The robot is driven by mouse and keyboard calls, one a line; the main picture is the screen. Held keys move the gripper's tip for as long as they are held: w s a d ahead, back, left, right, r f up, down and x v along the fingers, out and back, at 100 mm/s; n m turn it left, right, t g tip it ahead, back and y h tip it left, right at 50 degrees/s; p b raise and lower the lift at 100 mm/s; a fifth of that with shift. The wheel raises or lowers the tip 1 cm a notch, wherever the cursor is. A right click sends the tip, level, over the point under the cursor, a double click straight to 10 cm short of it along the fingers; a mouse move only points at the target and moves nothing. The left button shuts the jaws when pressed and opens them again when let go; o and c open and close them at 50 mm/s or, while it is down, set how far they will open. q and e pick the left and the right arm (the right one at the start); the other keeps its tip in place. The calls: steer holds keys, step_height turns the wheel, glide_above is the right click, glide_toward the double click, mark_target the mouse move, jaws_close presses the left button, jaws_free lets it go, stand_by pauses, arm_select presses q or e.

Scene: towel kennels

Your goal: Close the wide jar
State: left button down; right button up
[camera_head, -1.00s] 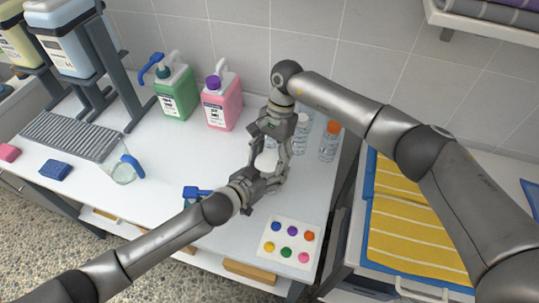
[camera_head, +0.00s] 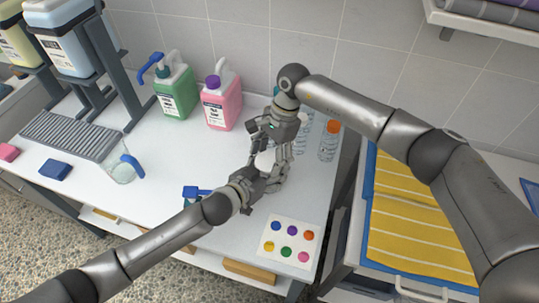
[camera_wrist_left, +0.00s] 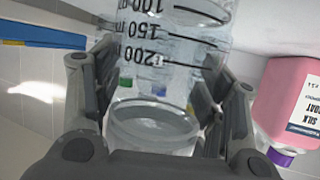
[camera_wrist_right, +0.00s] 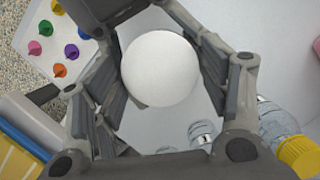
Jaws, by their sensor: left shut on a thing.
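A clear jar with black volume marks (camera_wrist_left: 165,50) is held between the fingers of my left gripper (camera_head: 262,178). The left wrist view shows it upside down, with its clear rim (camera_wrist_left: 150,125) near the palm. A white round lid (camera_wrist_right: 160,68) lies between the spread fingers of my right gripper (camera_wrist_right: 163,85). It also shows in the head view (camera_head: 264,160), just above my left gripper. My right gripper is open around it, pointing down from above. I cannot tell whether the lid touches the jar rim. The grippers hide most of the jar in the head view.
Clear bottles, one with an orange cap (camera_head: 328,142), stand close right of my right gripper. A pink jug (camera_head: 221,105) and a green pump jug (camera_head: 176,92) stand behind. A card with coloured dots (camera_head: 290,245) lies in front. The white counter's middle left (camera_head: 150,200) is clear.

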steer(key=shift+o, duration=0.7)
steer(key=shift+r, duration=2.25)
steer(key=shift+o, duration=0.6)
steer(key=w+d+v, duration=0.1)
steer(key=v, duration=0.6)
steer(key=shift+r, duration=0.15)
steer(key=x, duration=1.2)
steer(key=shift+d, duration=0.1)
